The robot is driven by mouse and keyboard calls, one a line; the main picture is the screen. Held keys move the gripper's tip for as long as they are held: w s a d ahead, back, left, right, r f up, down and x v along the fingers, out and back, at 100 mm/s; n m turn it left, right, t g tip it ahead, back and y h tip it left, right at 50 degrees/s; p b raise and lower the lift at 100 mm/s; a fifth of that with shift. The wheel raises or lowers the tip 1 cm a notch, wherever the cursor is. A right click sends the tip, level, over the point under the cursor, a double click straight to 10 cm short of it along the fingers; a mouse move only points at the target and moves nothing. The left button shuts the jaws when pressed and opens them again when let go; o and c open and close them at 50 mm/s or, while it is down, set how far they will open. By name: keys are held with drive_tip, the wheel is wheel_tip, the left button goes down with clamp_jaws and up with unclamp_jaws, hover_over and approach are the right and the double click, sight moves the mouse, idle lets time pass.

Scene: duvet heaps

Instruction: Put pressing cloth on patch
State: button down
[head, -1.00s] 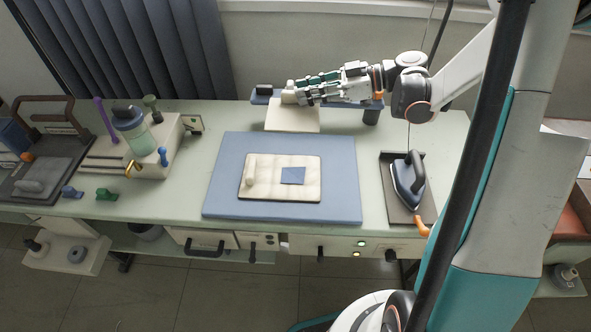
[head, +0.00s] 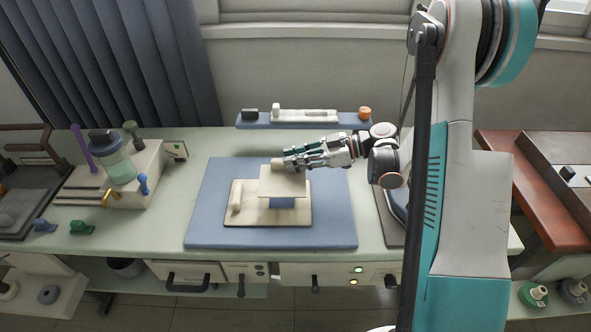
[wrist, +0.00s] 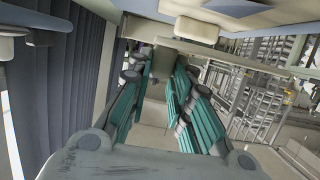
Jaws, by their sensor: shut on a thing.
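The pressing cloth (head: 284,184) is a flat cream sheet with a cream knob at its back edge. My gripper (head: 287,163) is shut on that knob in the head view. The cloth is over the right part of a cream fabric piece (head: 245,214), seemingly raised above it. The blue patch (head: 283,203) shows as a strip below the cloth's front edge; its back part is hidden. In the wrist view my gripper (wrist: 160,70) shows its teal fingers running away from the camera; what they hold is not clear there.
The fabric lies on a blue pad (head: 328,228) on the pale bench. The iron at right is mostly hidden by my arm. A blue shelf (head: 300,119) stands at the back. A bottle (head: 113,160) and tools stand at the left.

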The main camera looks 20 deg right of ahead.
wheel_tip(320, 180, down, 4)
drive_tip(key=shift+r+b, duration=0.25)
drive_tip(key=shift+b, duration=0.25)
drive_tip(key=shift+f+b, duration=0.3)
drive_tip(key=shift+b, duration=0.1)
drive_tip(key=shift+f+b, duration=0.3)
drive_tip(key=c, duration=1.4)
unclamp_jaws()
drive_tip(key=shift+c, duration=0.2)
drive_tip(key=shift+r, duration=0.1)
